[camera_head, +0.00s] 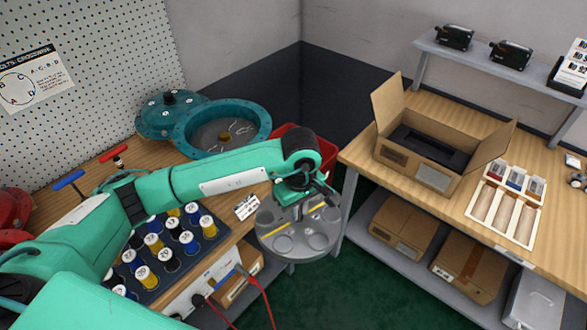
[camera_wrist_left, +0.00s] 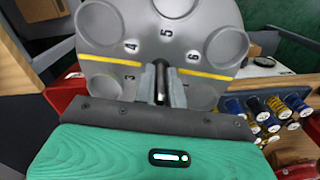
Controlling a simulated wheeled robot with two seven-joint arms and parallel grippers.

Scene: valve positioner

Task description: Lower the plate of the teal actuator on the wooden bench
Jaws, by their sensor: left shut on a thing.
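The grey round plate (camera_head: 285,243) has shallow round pockets and a yellow stripe. It hangs beyond the wooden bench's (camera_head: 100,172) right edge, over the gap between the tables. My left gripper (camera_head: 299,208) is shut on the stem at its middle. The left wrist view shows the fingers (camera_wrist_left: 162,88) around this stem and the plate (camera_wrist_left: 165,45) with numbers 3 to 6 by its pockets. The open teal actuator (camera_head: 181,136) stands at the back of the bench, apart from the plate; its bowl looks empty of the plate. My right gripper is not in view.
A teal cover (camera_head: 158,122) lies beside the actuator. A tray of numbered springs (camera_head: 140,262) sits at the front of the bench. A red bin (camera_head: 325,155) is behind my left forearm. The right table holds an open cardboard box (camera_head: 423,172) and a compartment tray (camera_head: 505,207).

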